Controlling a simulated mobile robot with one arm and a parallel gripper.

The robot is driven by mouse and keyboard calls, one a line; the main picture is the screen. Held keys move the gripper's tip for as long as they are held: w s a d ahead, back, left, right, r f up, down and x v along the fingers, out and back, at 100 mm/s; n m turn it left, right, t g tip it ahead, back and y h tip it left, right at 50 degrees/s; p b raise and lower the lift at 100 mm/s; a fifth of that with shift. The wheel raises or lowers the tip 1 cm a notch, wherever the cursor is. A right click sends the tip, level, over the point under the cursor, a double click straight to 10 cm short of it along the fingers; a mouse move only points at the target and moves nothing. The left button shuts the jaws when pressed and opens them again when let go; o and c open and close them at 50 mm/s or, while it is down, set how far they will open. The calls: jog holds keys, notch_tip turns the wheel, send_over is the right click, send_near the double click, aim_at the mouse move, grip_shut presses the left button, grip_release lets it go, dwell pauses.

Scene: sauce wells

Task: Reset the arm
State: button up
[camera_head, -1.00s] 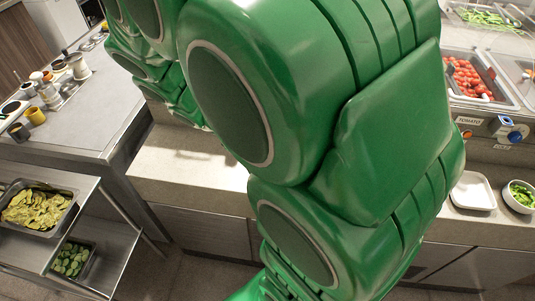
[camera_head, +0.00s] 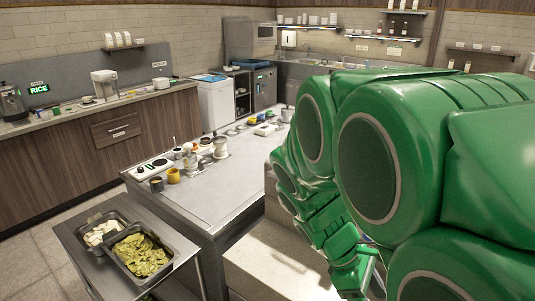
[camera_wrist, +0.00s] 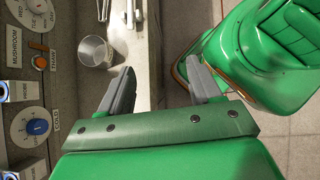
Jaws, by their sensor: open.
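My green arm (camera_head: 375,165) fills the right side of the head view, folded in large links, and hides what lies behind it. In the wrist view my gripper (camera_wrist: 160,65) is open, with two grey fingers apart and nothing between them. It hangs over a counter edge and the tiled floor. Another green part of my own body (camera_wrist: 265,50) shows close on the right of the wrist view. I cannot make out the fingers in the head view.
A metal cup (camera_wrist: 96,52) stands on the counter left of the fingers, near a panel with a blue knob (camera_wrist: 37,127). In the head view, a worktop (camera_head: 205,190) holds a yellow mug (camera_head: 173,176) and other small items. A cart bears a tray of green slices (camera_head: 142,253).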

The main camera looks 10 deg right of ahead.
jog(key=s+a+r+m+t+y, duration=0.3)
jog(key=s+a+m+y, duration=0.3)
jog(key=s+a+m, duration=0.2)
jog(key=shift+s+a+m, duration=0.3)
jog(key=shift+a+m, duration=0.9)
jog(key=shift+a, duration=0.15)
